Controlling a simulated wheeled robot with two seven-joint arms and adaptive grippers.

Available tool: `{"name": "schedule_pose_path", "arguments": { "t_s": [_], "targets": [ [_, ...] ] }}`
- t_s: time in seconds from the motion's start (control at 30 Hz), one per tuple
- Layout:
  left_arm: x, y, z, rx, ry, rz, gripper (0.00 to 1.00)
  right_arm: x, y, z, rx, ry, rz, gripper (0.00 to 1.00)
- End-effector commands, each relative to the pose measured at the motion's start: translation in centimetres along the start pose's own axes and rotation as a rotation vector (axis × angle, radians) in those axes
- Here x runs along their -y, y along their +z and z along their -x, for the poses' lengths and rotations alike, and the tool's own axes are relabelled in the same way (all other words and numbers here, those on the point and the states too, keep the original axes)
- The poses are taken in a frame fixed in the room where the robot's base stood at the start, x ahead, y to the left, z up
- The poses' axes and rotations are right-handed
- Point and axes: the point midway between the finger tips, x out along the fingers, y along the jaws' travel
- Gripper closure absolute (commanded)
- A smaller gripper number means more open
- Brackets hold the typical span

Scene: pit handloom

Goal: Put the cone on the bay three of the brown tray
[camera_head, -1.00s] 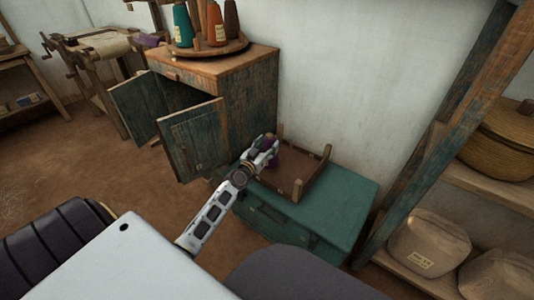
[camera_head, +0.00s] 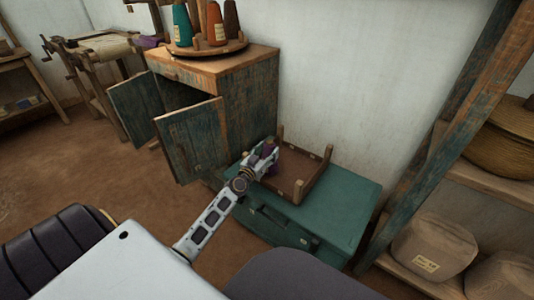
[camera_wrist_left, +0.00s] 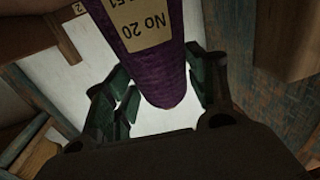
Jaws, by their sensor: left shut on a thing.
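My left gripper (camera_head: 262,158) is shut on a purple cone at the left end of the brown tray. In the left wrist view the purple cone (camera_wrist_left: 150,50) has a tan label reading "No 20" and sits between the dark fingers. The brown tray (camera_head: 300,180) has raised corner posts and lies on a green trunk (camera_head: 325,218). Part of the tray also shows in the left wrist view (camera_wrist_left: 30,30). The arm hides part of the tray's left end, so I cannot tell which bay lies under the cone or whether the cone touches the tray. My right gripper is not in view.
A wooden cabinet (camera_head: 250,100) with open doors (camera_head: 192,138) stands left of the trunk. On it a round tray (camera_head: 235,47) holds a teal cone (camera_head: 182,24), an orange cone (camera_head: 216,24) and a brown cone (camera_head: 231,20). A shelf post (camera_head: 440,150) rises at right.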

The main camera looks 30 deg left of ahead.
Motion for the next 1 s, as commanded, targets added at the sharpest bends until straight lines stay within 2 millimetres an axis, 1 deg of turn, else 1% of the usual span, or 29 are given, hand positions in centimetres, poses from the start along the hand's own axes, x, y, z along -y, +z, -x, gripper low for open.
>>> {"name": "schedule_pose_path", "arguments": {
  "t_s": [0.13, 0.17, 0.3, 0.33, 0.87, 1.0],
  "targets": [
    [0.00, 0.13, -0.02, -0.001, 0.000, -0.001, 0.89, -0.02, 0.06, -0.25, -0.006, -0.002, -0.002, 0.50],
    [-0.01, 0.22, 0.00, 0.000, 0.000, -0.001, 0.43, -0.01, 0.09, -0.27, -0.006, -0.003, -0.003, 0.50],
    [-0.01, 0.18, 0.00, 0.000, 0.000, 0.000, 0.25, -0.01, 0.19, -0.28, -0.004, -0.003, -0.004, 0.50],
    [-0.01, 0.18, 0.00, 0.000, 0.000, 0.000, 0.22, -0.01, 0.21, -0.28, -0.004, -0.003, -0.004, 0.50],
    [0.00, -0.14, 0.00, 0.000, 0.000, 0.000, 0.22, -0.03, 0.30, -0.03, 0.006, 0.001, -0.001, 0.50],
    [0.01, -0.03, 0.70, 0.000, 0.000, -0.001, 0.22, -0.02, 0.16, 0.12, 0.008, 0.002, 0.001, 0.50]
  ]
}}
